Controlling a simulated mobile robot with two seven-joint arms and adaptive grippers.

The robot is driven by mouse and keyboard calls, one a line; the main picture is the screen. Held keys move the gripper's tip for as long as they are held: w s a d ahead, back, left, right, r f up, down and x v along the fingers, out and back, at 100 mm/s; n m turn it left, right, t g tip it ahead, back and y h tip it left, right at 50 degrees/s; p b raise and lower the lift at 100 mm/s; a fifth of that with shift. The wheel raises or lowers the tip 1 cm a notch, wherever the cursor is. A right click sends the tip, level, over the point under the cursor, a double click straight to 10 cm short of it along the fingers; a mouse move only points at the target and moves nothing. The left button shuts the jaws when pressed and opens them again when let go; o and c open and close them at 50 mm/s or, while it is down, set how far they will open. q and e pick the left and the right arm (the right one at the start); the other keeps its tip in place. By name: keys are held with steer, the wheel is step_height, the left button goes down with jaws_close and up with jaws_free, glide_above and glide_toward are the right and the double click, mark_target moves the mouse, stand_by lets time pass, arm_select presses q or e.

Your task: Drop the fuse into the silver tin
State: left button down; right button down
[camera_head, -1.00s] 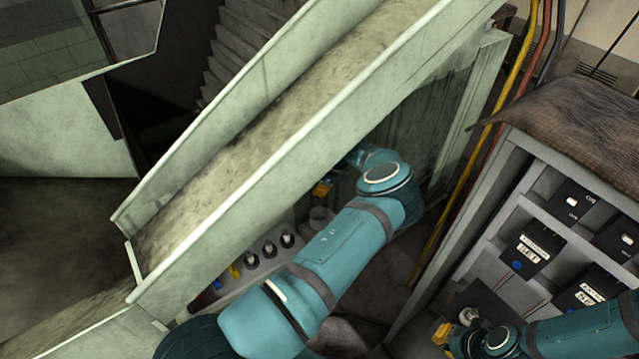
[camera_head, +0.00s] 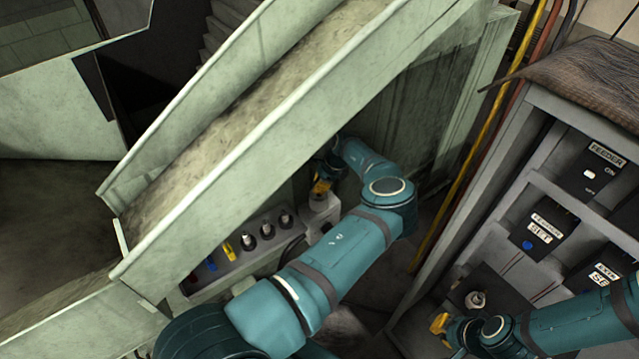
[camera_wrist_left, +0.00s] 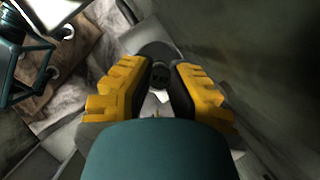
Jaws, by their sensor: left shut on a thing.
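My left gripper (camera_head: 321,187) reaches under the sloping chute, just above a grey container (camera_head: 322,208) that may be the silver tin; my own arm partly hides this area. In the left wrist view, the yellow fingers (camera_wrist_left: 160,80) close around a small dark, round-ended piece (camera_wrist_left: 160,73), which looks like the fuse. A dark rounded shape lies just beyond the fingertips, too dim to name surely. My right gripper (camera_head: 440,325) is at the lower right, beside the cabinet; its fingers are too small to judge.
A grey rack (camera_head: 240,258) holds several dark fuse-like pieces and coloured ones left of the left gripper. The green chute (camera_head: 250,165) hangs over it. The cabinet (camera_head: 500,215) with labelled switch boxes stands right. A pale-topped knob or fuse (camera_head: 475,299) sits near my right gripper.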

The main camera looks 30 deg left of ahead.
arm_select(q)
steer(key=c, duration=1)
jaws_free()
step_height(320, 180, up, 7)
steer(key=p, duration=0.5)
steer(key=shift+a+r, duration=0.1)
steer(key=shift+a, duration=0.05)
